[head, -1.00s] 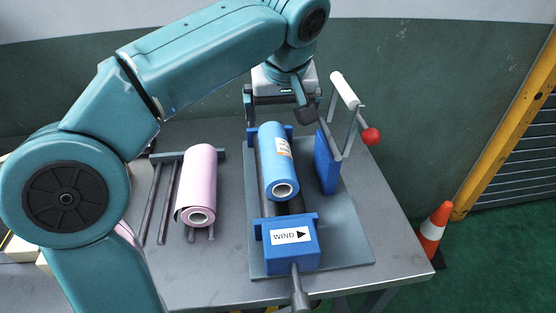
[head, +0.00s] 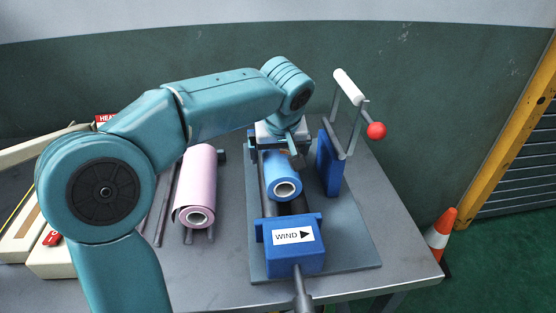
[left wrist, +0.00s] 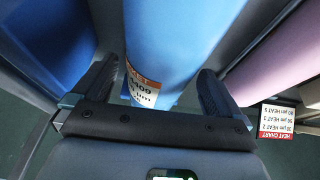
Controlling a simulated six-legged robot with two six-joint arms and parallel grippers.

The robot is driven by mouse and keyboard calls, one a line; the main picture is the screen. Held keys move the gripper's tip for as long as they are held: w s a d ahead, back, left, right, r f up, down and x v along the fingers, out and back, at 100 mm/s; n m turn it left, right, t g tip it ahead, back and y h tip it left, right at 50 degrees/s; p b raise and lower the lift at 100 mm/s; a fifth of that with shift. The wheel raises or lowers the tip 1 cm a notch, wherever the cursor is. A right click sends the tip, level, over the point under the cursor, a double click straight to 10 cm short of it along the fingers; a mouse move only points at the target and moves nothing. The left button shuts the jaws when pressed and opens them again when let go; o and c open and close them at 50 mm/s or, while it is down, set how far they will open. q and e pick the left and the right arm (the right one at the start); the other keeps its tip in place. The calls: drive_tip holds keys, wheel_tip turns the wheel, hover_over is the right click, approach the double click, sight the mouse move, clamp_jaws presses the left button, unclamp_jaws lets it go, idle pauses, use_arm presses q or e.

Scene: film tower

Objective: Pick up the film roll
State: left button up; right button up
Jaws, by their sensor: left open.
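A blue film roll (head: 283,178) with a white core lies on the winder (head: 293,262), which is marked WIND. My left gripper (head: 280,152) is low over the far part of this roll. In the left wrist view the open fingers of the gripper (left wrist: 158,75) stand on either side of the blue roll (left wrist: 175,40), which carries a white and orange label (left wrist: 143,88). I cannot tell whether either finger touches it. A pink film roll (head: 198,185) lies on a rack of bars to the left. My right gripper is out of view.
A blue upright plate (head: 330,165) and a frame with a white handle (head: 348,87) and red knob (head: 376,130) stand close right of the blue roll. A heat chart (left wrist: 280,117) shows in the left wrist view. An orange cone (head: 440,228) stands beyond the grey table.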

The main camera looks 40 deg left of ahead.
use_arm(q)
drive_tip(key=shift+x, duration=0.95)
drive_tip(key=shift+r, duration=0.1)
drive_tip(key=c, duration=1.6)
drive_tip(key=shift+w, duration=0.1)
drive_tip(key=shift+r, duration=0.2)
drive_tip(key=shift+r+p, duration=3.35)
drive_tip(key=shift+r, duration=6.45)
